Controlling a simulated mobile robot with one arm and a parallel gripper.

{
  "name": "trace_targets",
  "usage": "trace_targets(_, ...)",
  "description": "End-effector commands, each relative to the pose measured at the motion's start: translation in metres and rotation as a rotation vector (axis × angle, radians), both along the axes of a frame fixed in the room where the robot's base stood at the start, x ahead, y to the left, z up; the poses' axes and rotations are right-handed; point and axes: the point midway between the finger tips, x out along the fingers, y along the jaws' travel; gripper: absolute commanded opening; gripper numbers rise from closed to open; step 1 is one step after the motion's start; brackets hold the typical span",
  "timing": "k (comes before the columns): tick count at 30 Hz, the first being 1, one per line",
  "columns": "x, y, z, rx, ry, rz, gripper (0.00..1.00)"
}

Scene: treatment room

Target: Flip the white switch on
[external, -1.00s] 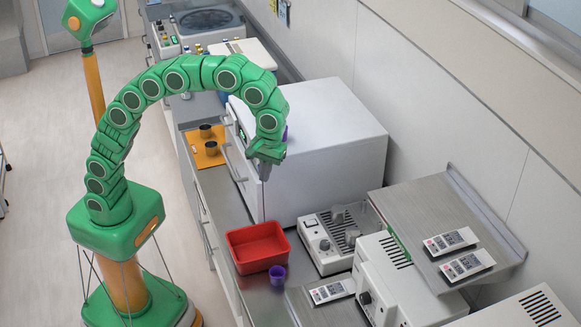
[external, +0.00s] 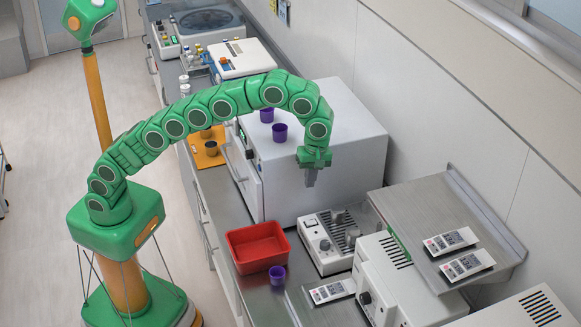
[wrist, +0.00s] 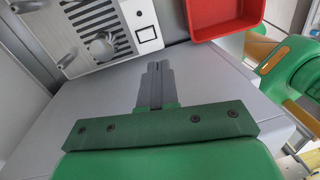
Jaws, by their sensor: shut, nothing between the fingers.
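My gripper (external: 310,180) points down over the near edge of the large white cabinet, fingers together and empty. In the wrist view its closed fingers (wrist: 157,68) show at the middle. A low white device (external: 307,238) with a dark grille stands beyond the cabinet's near side, below my gripper and apart from it. On its panel, a small white switch (wrist: 147,34) in a black frame shows in the wrist view, up and left of the fingertips. Whether the switch is on or off I cannot tell.
The large white cabinet (external: 345,115) carries purple cups (external: 280,133). A red tray (external: 257,247) and a purple cup (external: 277,275) stand left of the device. A metal shelf (external: 410,205) with labelled packets is at right, beside another white machine (external: 385,270).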

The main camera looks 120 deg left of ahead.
Motion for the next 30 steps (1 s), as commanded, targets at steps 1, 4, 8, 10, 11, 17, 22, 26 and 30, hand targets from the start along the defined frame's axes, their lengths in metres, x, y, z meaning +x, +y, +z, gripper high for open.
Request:
trace_targets(1,0.004,0.004,-0.003,0.002,0.000,0.022,0.00)
trace_targets(4,0.008,0.008,-0.007,0.006,0.002,0.058,0.00)
trace_targets(8,0.010,0.011,-0.009,0.009,0.004,0.083,0.00)
trace_targets(10,0.011,0.012,-0.009,0.009,0.005,0.087,0.00)
trace_targets(11,0.011,0.012,-0.009,0.010,0.004,0.088,0.00)
trace_targets(17,0.011,0.011,-0.009,0.009,0.005,0.088,0.00)
trace_targets(22,0.011,0.011,-0.010,0.009,0.005,0.087,0.00)
trace_targets(26,0.010,0.011,-0.015,0.009,0.006,0.087,0.00)
trace_targets(30,0.009,0.010,-0.025,0.009,0.009,0.087,0.00)
